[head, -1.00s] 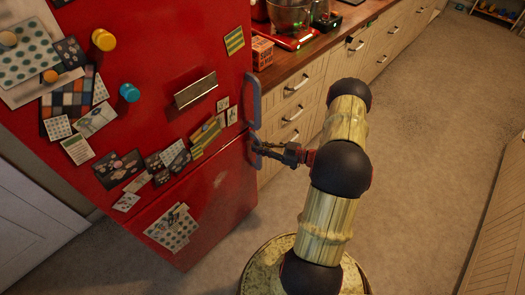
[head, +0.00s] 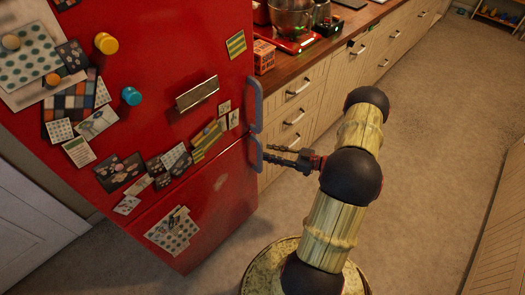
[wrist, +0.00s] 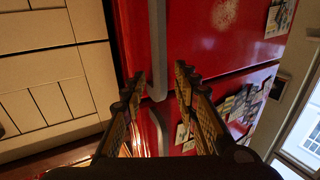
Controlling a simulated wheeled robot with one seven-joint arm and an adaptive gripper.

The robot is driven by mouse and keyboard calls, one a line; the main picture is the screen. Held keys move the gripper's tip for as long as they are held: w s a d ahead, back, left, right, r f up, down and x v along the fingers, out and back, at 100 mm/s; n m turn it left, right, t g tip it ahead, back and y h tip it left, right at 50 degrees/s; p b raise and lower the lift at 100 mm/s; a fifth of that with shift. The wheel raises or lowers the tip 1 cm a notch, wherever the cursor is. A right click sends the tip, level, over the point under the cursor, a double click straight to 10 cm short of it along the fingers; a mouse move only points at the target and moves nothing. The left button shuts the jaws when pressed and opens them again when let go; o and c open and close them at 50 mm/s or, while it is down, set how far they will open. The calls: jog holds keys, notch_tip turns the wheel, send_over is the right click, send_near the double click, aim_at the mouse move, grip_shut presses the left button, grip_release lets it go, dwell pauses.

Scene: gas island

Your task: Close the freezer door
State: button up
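The freezer door (head: 215,195) is the lower red door of the fridge, and it looks flush with the upper door. Its grey handle (head: 255,155) is at the right edge, just below the upper door's handle (head: 254,105). My gripper (head: 267,154) is open with its fingertips close to the freezer handle. In the wrist view the picture is turned over: the freezer door (wrist: 210,35) is at the top, and its handle (wrist: 158,45) lines up with the gap between my open fingers (wrist: 158,80). I cannot tell whether they touch it.
Magnets and papers cover the upper red door (head: 150,75). Wooden drawers (head: 292,115) and a counter (head: 290,60) with a mixing bowl (head: 292,18) stand to the right of the fridge. The floor (head: 430,130) to the right is clear.

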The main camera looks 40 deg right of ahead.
jog(key=v, duration=0.7)
dwell(0.4)
